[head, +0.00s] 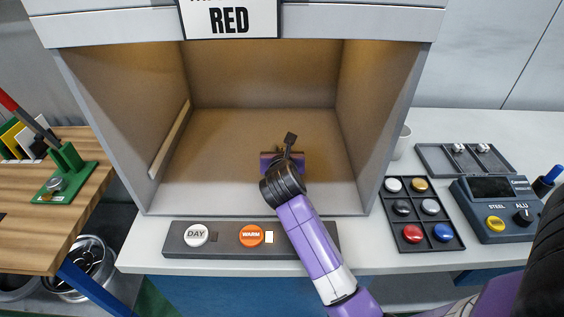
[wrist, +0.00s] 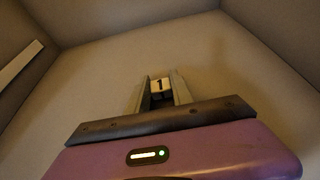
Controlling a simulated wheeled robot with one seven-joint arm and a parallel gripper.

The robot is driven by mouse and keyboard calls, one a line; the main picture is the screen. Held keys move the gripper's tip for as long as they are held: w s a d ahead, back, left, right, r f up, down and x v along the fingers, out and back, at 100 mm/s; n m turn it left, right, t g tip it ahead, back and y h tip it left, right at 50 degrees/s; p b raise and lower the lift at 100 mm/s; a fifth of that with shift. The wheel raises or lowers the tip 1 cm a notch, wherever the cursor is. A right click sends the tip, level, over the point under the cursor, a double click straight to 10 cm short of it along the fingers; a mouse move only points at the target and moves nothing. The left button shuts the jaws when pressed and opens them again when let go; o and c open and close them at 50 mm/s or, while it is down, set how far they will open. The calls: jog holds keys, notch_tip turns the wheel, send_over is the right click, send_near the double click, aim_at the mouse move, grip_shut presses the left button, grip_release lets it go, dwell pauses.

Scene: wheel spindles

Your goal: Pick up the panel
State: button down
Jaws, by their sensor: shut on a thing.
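My gripper (head: 288,149) reaches into the grey viewing booth with its purple body over the booth floor. In the wrist view its two fingers (wrist: 161,99) are close together around a small panel. The panel (wrist: 159,85) shows a pale face marked "1" with a darker part below it. In the head view a small dark square, likely the panel (head: 291,138), shows at the fingertips. The gripper is shut on it. Most of the panel is hidden by the fingers, and I cannot tell whether it touches the floor.
The booth (head: 376,150) has side walls, a back wall and a top bearing a "RED" sign (head: 230,18). A pale strip (head: 170,139) runs along its left wall. A button bar (head: 205,248) lies in front. A button tray (head: 398,230) and a console (head: 498,214) stand right.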

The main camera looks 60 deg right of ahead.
jog(key=shift+r, duration=0.15)
notch_tip(320, 180, up, 20)
jog(key=p, duration=0.2)
dwell(0.5)
